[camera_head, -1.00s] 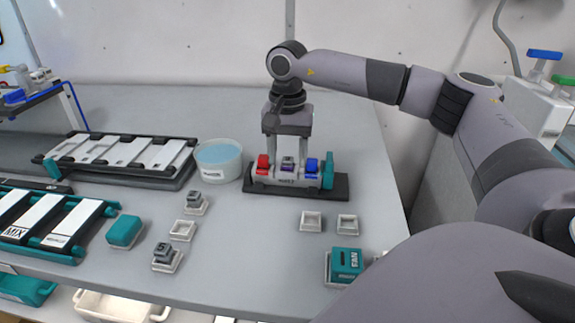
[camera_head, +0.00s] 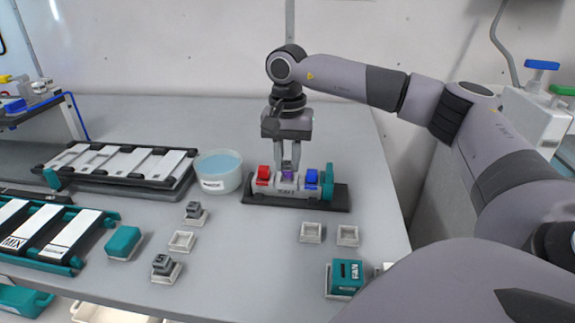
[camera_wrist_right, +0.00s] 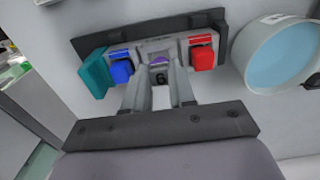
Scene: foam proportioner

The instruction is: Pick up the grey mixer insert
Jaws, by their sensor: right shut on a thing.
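The grey mixer insert (camera_wrist_right: 160,75) shows in the right wrist view as a small grey block with a dark mark, between the fingertips of my right gripper (camera_wrist_right: 158,88). The right gripper is shut on it, just over the purple middle part (camera_wrist_right: 158,60) of the proportioner. In the head view my right gripper (camera_head: 288,167) points straight down at the middle of the proportioner (camera_head: 287,190), and its fingers mostly hide the insert. I cannot tell whether the insert is clear of its seat. My left gripper is out of view.
The red block (camera_head: 263,174) and blue block (camera_head: 311,178) stand close on either side of the fingers. A white tub of blue liquid (camera_head: 218,180) is to the left. Similar grey pieces (camera_head: 194,210) (camera_head: 162,264) sit in small trays. A teal FAN box (camera_head: 346,277) stands in front.

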